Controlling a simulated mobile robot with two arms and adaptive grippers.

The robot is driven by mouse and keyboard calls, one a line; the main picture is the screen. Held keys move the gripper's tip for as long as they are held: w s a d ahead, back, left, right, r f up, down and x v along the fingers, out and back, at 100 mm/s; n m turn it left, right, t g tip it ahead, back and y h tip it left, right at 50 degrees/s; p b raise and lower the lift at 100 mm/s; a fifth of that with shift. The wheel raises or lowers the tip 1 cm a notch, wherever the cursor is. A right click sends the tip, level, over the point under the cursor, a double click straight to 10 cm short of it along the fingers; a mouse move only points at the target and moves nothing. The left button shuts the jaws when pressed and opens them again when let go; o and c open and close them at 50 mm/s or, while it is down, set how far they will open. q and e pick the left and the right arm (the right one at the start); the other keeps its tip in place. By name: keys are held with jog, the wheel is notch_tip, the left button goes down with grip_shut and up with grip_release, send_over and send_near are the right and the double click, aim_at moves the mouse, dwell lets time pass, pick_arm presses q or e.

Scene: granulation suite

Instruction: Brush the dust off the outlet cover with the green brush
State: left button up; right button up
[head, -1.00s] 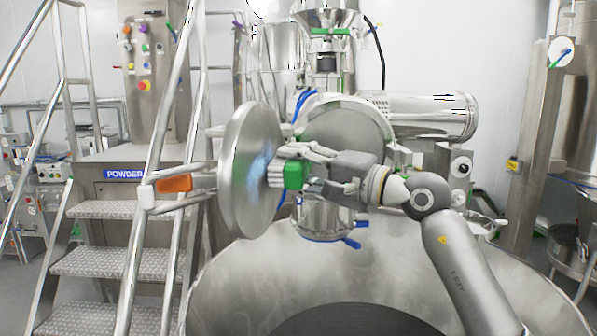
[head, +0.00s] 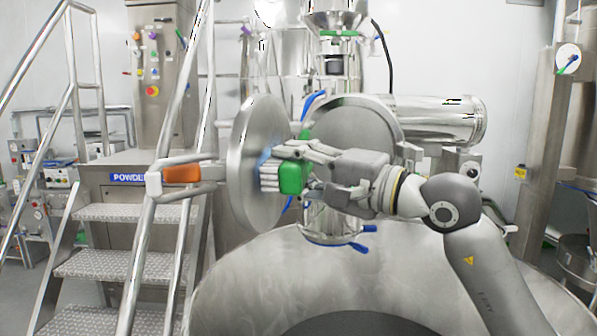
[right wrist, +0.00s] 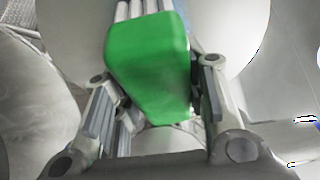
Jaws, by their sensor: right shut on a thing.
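The outlet cover (head: 244,165) is a round steel disc, swung open on the left and seen nearly edge-on in the head view. A light blue dust patch (head: 266,155) shows on its right-hand face, partly hidden by the brush. The green brush (head: 292,178) has pale bristles (head: 269,178) that point left at this face and seem to touch it. My right gripper (head: 300,165) is shut on the green block of the brush. In the right wrist view the green brush (right wrist: 150,65) sits between the two fingers, bristles away from me. My left gripper is not in view.
The round outlet opening (head: 350,138) is just behind my right gripper. A large steel bowl (head: 230,290) lies below. Steel stairs with handrails (head: 150,235) stand at the left. An orange-marked hinge arm (head: 182,173) carries the cover.

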aim_at(287, 175)
jog(key=shift+s+a, duration=0.1)
jog(key=shift+s, duration=0.6)
jog(key=shift+s+a+b, duration=0.2)
jog(key=shift+s+b, duration=0.35)
jog(key=shift+s, duration=0.2)
jog(key=shift+s+a+b, duration=0.2)
jog(key=shift+s+b, duration=0.35)
jog(key=shift+s, duration=0.15)
jog(key=shift+s+a+r, duration=0.1)
jog(key=shift+s, duration=0.4)
jog(key=shift+w+a+r, duration=0.1)
jog(key=shift+a+r, duration=0.05)
jog(key=shift+r, duration=0.4)
jog(key=shift+w+d+p, duration=0.15)
jog(key=shift+w+d, duration=0.05)
jog(key=shift+w, duration=0.75)
jog(key=shift+w+d+p, duration=0.15)
jog(key=shift+w+d, duration=0.05)
jog(key=shift+w, duration=0.7)
jog(key=shift+o, duration=0.2)
jog(key=w+d+p, duration=0.2)
jog(key=w, duration=0.5)
jog(key=shift+w, duration=0.35)
jog(key=shift+a, duration=0.1)
